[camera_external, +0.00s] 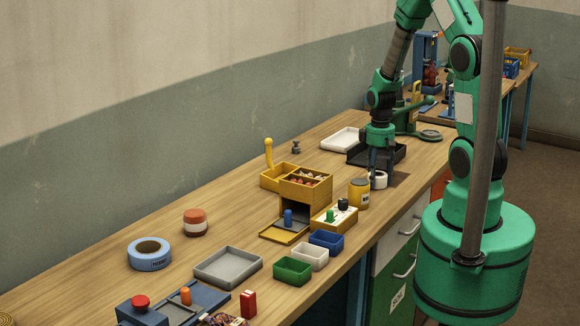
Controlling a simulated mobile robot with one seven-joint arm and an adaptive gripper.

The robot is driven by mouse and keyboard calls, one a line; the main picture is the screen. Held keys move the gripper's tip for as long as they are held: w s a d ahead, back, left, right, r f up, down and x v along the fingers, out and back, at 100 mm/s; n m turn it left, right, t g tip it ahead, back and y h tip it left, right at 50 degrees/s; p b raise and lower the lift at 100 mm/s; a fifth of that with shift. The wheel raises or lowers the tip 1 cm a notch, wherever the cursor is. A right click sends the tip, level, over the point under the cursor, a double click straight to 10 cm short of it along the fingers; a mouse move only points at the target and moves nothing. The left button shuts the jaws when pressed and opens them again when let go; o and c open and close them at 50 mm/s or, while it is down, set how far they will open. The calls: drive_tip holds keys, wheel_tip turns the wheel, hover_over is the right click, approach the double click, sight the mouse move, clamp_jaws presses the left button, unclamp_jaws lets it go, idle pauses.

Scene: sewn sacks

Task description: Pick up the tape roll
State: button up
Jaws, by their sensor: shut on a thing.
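My gripper (373,174) points down at the right part of the workbench, in front of the black tray. It is shut on a small white roll (381,180), which looks like a tape roll. The fingers hide part of the roll, and I cannot tell if it is off the bench top. A larger blue tape roll (149,258) lies flat on the left part of the bench, far from my gripper.
A yellow jar (358,193) stands close to the left of my gripper. A black tray (395,154) and a white tray (345,139) lie behind it. A yellow box (307,190) with an open drawer stands further left. The bench's front edge is close.

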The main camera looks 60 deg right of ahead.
sight(378, 174)
drive_tip(key=shift+r, duration=0.8)
wheel_tip(378, 174, up, 2)
drive_tip(key=shift+r+p, duration=0.2)
drive_tip(key=shift+p, duration=0.35)
drive_tip(key=s+a, duration=0.2)
drive_tip(key=s, duration=0.2)
drive_tip(key=s+a+p, duration=0.1)
drive_tip(key=s+a, duration=0.2)
drive_tip(key=s, duration=0.2)
drive_tip(key=s+a+r, duration=0.1)
drive_tip(key=s+a, duration=0.2)
drive_tip(key=s, duration=0.1)
drive_tip(key=shift+s+a, duration=0.1)
drive_tip(key=shift+s, duration=0.3)
drive_tip(key=shift+w, duration=0.1)
